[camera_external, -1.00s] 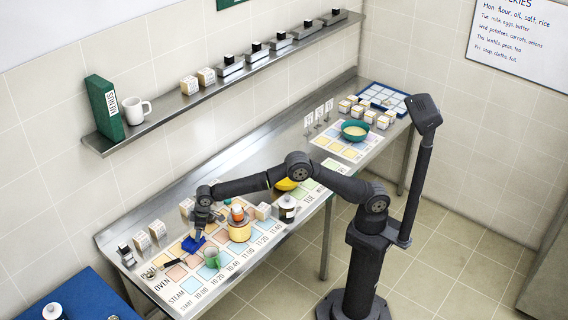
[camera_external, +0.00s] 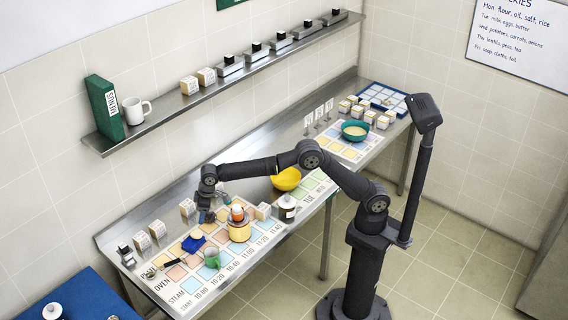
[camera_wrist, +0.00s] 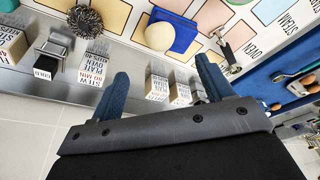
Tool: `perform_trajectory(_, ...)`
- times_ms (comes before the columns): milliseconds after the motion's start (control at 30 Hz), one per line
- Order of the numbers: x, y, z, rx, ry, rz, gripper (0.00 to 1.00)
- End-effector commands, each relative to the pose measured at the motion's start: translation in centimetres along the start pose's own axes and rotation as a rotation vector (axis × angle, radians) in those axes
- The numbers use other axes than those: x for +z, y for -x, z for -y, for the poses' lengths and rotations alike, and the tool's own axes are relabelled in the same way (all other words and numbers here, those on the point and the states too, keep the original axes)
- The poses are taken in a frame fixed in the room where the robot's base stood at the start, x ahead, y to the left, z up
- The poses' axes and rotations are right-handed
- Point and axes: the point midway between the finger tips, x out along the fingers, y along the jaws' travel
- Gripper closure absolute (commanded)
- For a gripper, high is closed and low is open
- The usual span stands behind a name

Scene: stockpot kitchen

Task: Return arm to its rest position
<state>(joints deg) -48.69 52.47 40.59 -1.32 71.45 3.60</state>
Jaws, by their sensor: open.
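My gripper (camera_external: 206,214) is raised above the left part of the steel counter, pointing down, behind the orange-and-tan pot. The same blue item (camera_wrist: 180,36) and pale round thing (camera_wrist: 159,36) show at the top of the wrist view, apart from the fingers. My arm stretches from its floor stand over the counter.
A yellow bowl (camera_external: 286,180) sits farther right. Small labelled boxes (camera_external: 157,229) stand along the wall side. A steel shelf (camera_external: 225,77) runs above the counter.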

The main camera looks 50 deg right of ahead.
Motion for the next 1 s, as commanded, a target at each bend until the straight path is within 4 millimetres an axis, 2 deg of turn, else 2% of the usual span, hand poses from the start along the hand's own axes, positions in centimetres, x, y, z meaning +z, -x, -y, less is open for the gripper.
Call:
perform_trajectory(167, 0.0, -0.7, 0.0, 0.0, 0.0, 0.002, 0.27)
perform_trajectory(267, 0.0, -2.0, 0.0, 0.0, 0.0, 0.003, 0.27)
perform_trajectory(800, 0.1, -12.5, 0.0, 0.0, 0.0, 0.002, 0.27)
perform_trajectory(1000, -0.7, -9.6, 0.0, 0.0, 0.0, -0.002, 0.27)
